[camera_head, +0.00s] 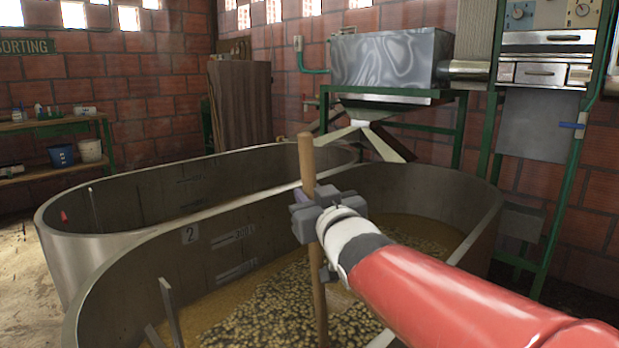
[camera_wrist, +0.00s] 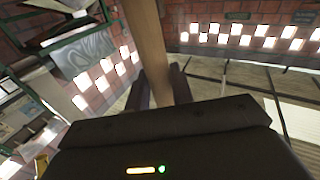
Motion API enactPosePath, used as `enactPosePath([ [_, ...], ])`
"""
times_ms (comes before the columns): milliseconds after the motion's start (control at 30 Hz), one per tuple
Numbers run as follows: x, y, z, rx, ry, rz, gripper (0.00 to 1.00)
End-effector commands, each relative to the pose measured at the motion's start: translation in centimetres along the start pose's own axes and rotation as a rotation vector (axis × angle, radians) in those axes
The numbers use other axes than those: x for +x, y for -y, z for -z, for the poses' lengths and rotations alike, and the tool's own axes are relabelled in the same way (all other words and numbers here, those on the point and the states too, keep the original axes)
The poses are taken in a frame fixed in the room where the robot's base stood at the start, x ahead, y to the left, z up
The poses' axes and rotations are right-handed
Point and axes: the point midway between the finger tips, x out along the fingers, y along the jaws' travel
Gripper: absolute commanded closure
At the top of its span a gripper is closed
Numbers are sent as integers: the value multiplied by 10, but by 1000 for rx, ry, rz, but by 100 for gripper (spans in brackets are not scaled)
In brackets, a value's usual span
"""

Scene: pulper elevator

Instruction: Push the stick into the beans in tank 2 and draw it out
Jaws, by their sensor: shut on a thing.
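Tank 2 (camera_head: 110,285) is the nearer grey oval tank, with a "2" plate on its inner wall. Pale beans (camera_head: 270,305) in murky liquid cover its bottom. A brown wooden stick (camera_head: 307,165) stands nearly upright over the tank, its lower part reaching down in front of the beans. I cannot tell whether its lower end is in them. My gripper (camera_head: 318,215) is shut around the middle of the stick, above the tank. In the wrist view the stick (camera_wrist: 148,45) runs up between the two dark fingers (camera_wrist: 160,88).
A second oval tank (camera_head: 75,250) stands behind on the left. A metal hopper (camera_head: 390,60) on a green frame stands at the back. A control cabinet (camera_head: 540,110) is at right. A shelf (camera_head: 50,125) with buckets stands at the far left wall.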

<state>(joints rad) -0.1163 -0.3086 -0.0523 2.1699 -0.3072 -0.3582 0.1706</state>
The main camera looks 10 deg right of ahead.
Motion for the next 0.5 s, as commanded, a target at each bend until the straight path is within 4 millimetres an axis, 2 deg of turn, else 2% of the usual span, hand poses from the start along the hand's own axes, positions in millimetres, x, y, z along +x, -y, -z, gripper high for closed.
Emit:
enactPosePath([
  [100,-1,3,-22,1,-1,0,100],
  [400,-4,7,-64,0,0,-1,100],
  [500,-2,5,-39,-1,-4,0,100],
])
